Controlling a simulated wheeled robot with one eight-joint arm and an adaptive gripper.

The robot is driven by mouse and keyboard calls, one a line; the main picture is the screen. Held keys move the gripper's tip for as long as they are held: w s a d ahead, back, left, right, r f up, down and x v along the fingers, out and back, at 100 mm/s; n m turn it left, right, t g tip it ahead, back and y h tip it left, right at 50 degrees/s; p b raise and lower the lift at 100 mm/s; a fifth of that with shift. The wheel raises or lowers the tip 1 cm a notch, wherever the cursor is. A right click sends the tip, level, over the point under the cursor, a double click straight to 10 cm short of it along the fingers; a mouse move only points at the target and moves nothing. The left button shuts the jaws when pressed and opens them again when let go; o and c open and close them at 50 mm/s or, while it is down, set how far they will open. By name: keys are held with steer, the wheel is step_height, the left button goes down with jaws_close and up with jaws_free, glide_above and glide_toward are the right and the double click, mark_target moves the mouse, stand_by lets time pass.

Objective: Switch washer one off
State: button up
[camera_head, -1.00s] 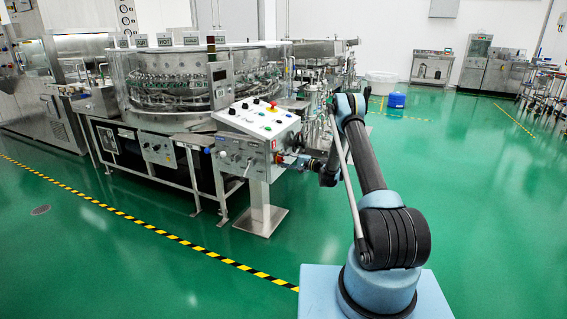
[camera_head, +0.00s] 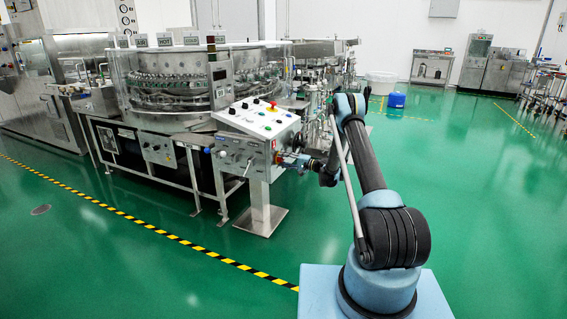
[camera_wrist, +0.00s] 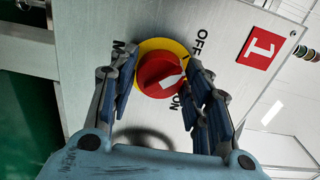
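The rotary switch, a round red knob (camera_wrist: 160,76) with a white pointer mark on a yellow disc (camera_wrist: 150,45), shows in the wrist view. OFF is printed at its upper right and ON at its lower right. The white mark points to the right; the exact setting is hard to tell. A red plate with a white 1 (camera_wrist: 261,48) sits beside it. My gripper (camera_wrist: 161,66) is open, with one finger on each side of the knob; whether they touch it is unclear. In the head view, my gripper (camera_head: 294,161) is at the right side of the washer's control box (camera_head: 233,154).
The washer (camera_head: 175,90) stands behind the control box, with a sloped button panel (camera_head: 250,119) on top of the box. Its pedestal foot (camera_head: 262,221) is on the green floor. Yellow-black tape (camera_head: 150,225) crosses the floor.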

steer(key=o, duration=0.3)
steer(key=shift+f, duration=0.15)
steer(key=v, duration=1.2)
